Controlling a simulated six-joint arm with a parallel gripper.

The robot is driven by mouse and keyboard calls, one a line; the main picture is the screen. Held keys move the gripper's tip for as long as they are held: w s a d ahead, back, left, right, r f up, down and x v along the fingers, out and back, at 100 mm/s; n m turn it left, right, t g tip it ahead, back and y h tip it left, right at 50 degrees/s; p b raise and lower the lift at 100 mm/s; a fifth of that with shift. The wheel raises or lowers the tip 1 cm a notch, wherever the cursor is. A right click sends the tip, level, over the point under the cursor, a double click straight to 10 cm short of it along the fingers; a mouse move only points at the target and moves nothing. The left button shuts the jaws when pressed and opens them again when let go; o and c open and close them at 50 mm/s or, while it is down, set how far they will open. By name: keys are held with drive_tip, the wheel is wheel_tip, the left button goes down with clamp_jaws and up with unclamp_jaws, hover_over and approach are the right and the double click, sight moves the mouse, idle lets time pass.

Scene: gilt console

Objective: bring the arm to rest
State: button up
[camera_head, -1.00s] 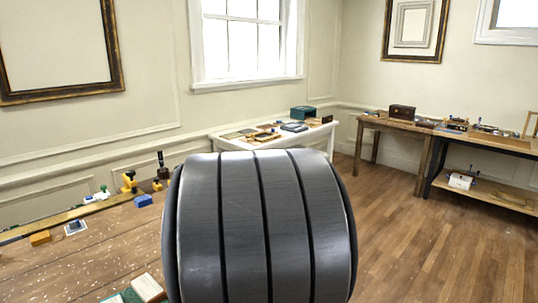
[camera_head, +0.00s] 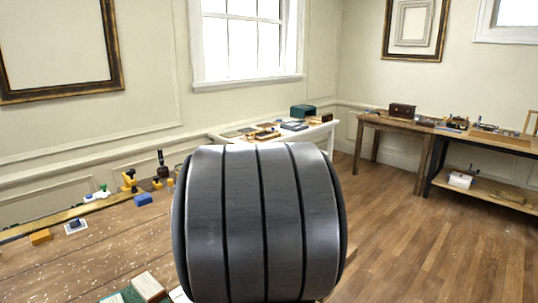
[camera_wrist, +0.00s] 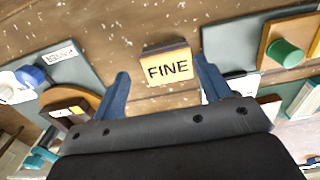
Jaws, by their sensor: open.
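My gripper (camera_wrist: 160,88) shows in the wrist view with its two blue fingers spread apart. It is open, and nothing is held between the fingers. A block with a yellow face marked "FINE" (camera_wrist: 168,68) lies beyond and between the fingertips, on the wooden bench; I cannot tell the exact gap to it. In the head view a large grey ribbed cylinder of my own arm fills the middle and hides part of the bench. The gripper does not show there.
The brown workbench (camera_head: 100,245) at left carries a yellow block (camera_head: 41,237), a blue block (camera_head: 143,199) and yellow clamps (camera_head: 129,181). In the wrist view a green cylinder (camera_wrist: 285,52) stands on a board at right. A white table (camera_head: 328,133) and wooden tables stand farther back.

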drive_tip(key=s+d+r, duration=0.4)
drive_tip(key=d+r, duration=0.2)
drive_tip(key=d, duration=0.4)
drive_tip(key=w+a+r+m, duration=0.1)
drive_tip(key=w+a+m, duration=0.3)
drive_tip(key=w, duration=0.5)
drive_tip(key=w+a+r+m, duration=0.1)
drive_tip(key=w+r+m, duration=0.1)
drive_tip(key=w+m, duration=0.45)
drive_tip(key=s+a+n, duration=0.6)
drive_tip(key=a+n, duration=0.4)
drive_tip(key=a, duration=0.1)
drive_tip(key=shift+f, duration=0.25)
drive_tip(key=shift+w, duration=0.1)
drive_tip(key=w+d+m, duration=0.7)
drive_tip(key=d+m, duration=0.1)
drive_tip(key=d, duration=0.3)
drive_tip(key=shift+s+d+f+n, duration=0.1)
drive_tip(key=shift+s+d+n, duration=0.3)
drive_tip(key=shift+s, duration=0.5)
drive_tip(key=shift+s+d+r+n, duration=0.1)
drive_tip(key=shift+s+d+n, duration=0.1)
drive_tip(key=shift+s+n, duration=0.5)
drive_tip(key=shift+s+d+f+n, duration=0.1)
drive_tip(key=shift+s+d+n, duration=0.2)
drive_tip(key=shift+s, duration=0.8)
